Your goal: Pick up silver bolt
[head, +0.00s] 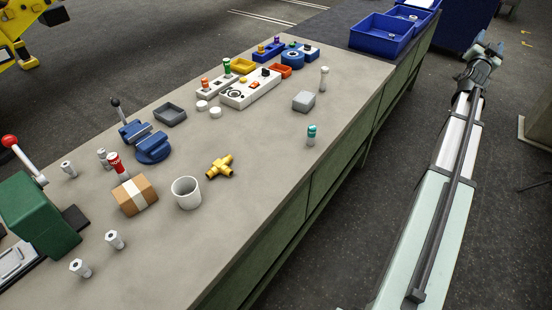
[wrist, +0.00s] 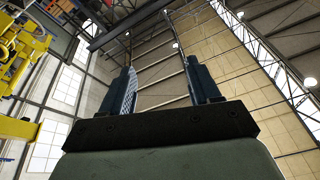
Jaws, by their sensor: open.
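Several silver bolts stand head-up on the grey workbench (head: 235,215). Two are at the near left, one bolt (head: 80,268) and another bolt (head: 114,239). Two more stand further back left, one bolt (head: 68,169) and one bolt (head: 103,157) beside the red can. A taller pale silver bolt-like piece (head: 323,77) stands near the far right edge. My gripper (wrist: 163,72) is open and empty in the wrist view, its two dark fingers apart and pointing up at the ceiling. In the head view my gripper (head: 488,46) is off the bench at the upper right, far from the bolts.
A green lever machine (head: 38,215), red can (head: 117,163), cardboard box (head: 135,196), white cup (head: 187,193), yellow pipe fitting (head: 220,167) and blue vise (head: 152,147) crowd the left. Control boxes (head: 249,88) and blue bins (head: 381,34) are farther back. The bench's front right is clear.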

